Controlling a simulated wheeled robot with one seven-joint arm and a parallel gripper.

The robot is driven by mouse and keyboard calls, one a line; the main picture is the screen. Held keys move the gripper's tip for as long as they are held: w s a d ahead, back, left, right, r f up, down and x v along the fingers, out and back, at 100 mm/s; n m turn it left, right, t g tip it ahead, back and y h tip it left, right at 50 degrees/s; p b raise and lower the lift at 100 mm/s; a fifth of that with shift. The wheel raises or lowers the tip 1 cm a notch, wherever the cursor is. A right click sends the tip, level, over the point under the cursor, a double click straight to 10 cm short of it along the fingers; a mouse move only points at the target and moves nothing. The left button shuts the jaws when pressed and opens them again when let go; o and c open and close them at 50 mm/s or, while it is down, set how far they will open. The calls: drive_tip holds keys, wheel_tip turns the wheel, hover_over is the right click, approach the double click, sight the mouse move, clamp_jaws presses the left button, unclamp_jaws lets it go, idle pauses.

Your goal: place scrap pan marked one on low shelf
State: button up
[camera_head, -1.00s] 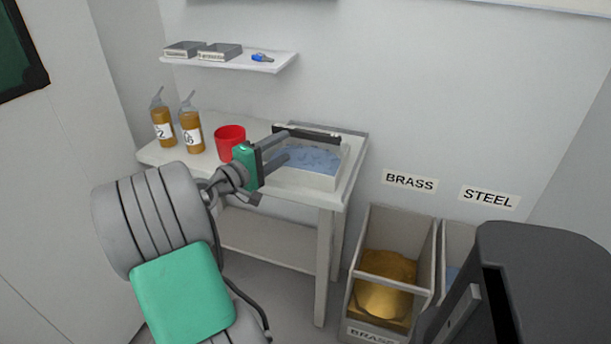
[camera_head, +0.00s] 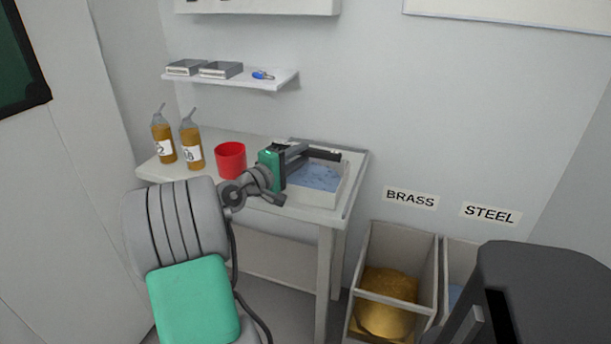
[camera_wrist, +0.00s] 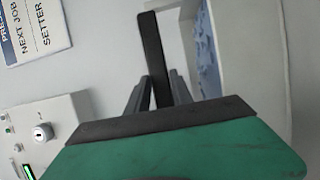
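A pale scrap pan (camera_head: 322,200) with blue-grey scrap in it stands on the right end of the work table. It has a dark bar handle (camera_head: 325,155) along its back side, which also shows in the wrist view (camera_wrist: 152,50). My gripper (camera_head: 305,155) has its fingers on both sides of this bar, close against it, and looks shut on it. The fingers also show in the wrist view (camera_wrist: 160,90). No number on the pan can be read. A board under the table (camera_head: 275,255) forms a low shelf, partly hidden by my arm; its seen part is bare.
A red cup (camera_head: 231,160) and two amber bottles (camera_head: 163,140) (camera_head: 191,145) stand left of the pan. A wall shelf (camera_head: 270,84) above holds two grey trays and a blue item. Scrap bins under BRASS (camera_head: 411,198) and STEEL (camera_head: 489,213) signs stand at the right.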

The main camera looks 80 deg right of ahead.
clamp_jaws()
idle(0.8)
drive_tip(key=shift+r, duration=0.15)
